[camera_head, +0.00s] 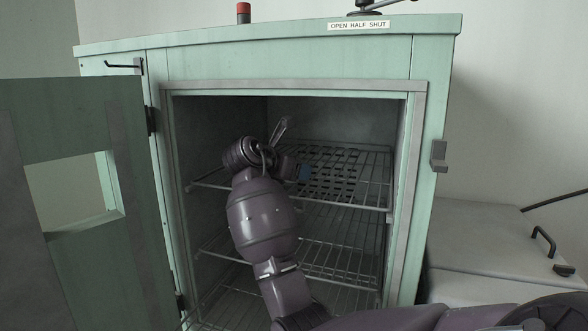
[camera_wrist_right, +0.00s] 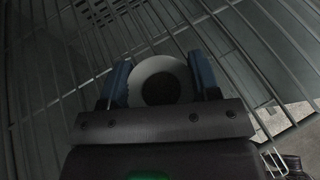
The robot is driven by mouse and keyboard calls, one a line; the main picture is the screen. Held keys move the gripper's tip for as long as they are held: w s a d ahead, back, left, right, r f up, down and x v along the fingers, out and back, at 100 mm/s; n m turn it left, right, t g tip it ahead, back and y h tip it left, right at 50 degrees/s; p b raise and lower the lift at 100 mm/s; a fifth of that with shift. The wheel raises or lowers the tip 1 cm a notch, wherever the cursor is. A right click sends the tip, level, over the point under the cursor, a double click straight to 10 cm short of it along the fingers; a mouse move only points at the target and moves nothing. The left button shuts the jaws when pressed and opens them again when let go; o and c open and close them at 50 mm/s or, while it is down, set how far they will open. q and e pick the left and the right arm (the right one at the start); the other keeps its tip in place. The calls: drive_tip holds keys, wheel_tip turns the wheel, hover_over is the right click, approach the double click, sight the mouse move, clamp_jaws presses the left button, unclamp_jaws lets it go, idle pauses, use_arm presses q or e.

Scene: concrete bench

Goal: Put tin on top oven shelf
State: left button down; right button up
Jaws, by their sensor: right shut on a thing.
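The oven is a pale green cabinet (camera_head: 285,62) with its door (camera_head: 75,260) swung open to the left. Inside, the top wire shelf (camera_head: 350,170) is at mid-height of the opening. My left gripper is not in view.
Lower wire shelves (camera_head: 340,262) lie under the top one. The top shelf's right part looks bare. The oven's right frame (camera_head: 410,200) stands close to my arm's path. A grey lidded box (camera_head: 490,245) is at the right.

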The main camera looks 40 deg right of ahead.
drive_tip(key=o, duration=0.9)
drive_tip(key=shift+a+r, duration=0.2)
drive_tip(key=shift+r, duration=0.1)
drive_tip(key=b+v, duration=0.1)
drive_tip(key=v, duration=1)
drive_tip(key=shift+a+b, duration=0.3)
drive_tip(key=shift+b, duration=0.05)
